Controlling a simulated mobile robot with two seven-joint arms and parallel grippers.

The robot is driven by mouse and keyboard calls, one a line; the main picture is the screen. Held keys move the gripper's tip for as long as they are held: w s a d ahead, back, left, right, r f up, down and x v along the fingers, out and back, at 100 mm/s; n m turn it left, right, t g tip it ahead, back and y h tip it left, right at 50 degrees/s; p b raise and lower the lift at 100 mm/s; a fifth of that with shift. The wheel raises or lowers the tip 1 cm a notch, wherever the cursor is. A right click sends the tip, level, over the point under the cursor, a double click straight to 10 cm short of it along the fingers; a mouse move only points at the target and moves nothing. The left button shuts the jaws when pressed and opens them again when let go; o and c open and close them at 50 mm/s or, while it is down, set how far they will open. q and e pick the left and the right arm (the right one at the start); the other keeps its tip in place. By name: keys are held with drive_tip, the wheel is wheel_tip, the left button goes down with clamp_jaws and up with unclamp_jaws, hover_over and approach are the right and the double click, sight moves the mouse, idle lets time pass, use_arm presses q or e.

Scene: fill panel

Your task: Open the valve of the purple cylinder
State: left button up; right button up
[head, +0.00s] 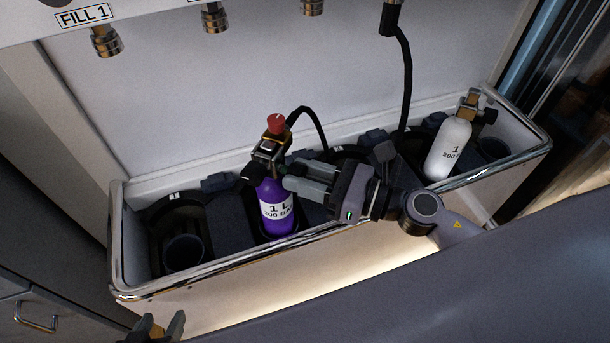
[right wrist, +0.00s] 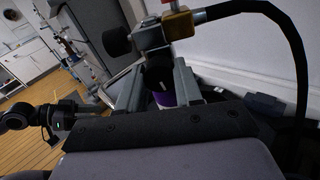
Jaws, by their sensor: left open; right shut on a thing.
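The purple cylinder (head: 278,206) stands nearly upright in the rack, labelled "1 L 200 BAR". Its metal valve (head: 270,150) is on top, with a red piece (head: 276,123) above and a black knob (head: 252,174) at the left side. The black knob also shows in the right wrist view (right wrist: 117,41). My right gripper (head: 291,176) is shut on the purple cylinder near its neck, just below the valve; its fingers hide part of it. My left gripper (head: 157,327) is open and empty at the bottom edge, apart from the cylinder.
A white cylinder (head: 449,148) stands at the rack's right end. A black hose (right wrist: 285,30) runs from the purple cylinder's valve. The metal rail (head: 190,281) edges the rack's front. An empty holder (head: 183,252) is at left. Fill fittings (head: 106,41) hang above.

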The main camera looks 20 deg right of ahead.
use_arm(q)
drive_tip(key=shift+w+r, duration=0.2)
drive_tip(key=shift+r, duration=0.1)
use_arm(e)
drive_tip(key=o, duration=1)
use_arm(q)
drive_tip(key=shift+f, duration=0.1)
use_arm(e)
drive_tip(key=shift+o, duration=0.2)
use_arm(q)
drive_tip(key=shift+s, duration=0.1)
drive_tip(key=shift+w+d+r+t+b, duration=0.25)
drive_tip(key=shift+w+d+t+b, duration=0.25)
drive_tip(key=shift+d+b, duration=0.4)
use_arm(e)
drive_tip(key=v, duration=0.7)
use_arm(q)
drive_tip(key=shift+a+m, duration=0.15)
drive_tip(key=shift+m, duration=0.15)
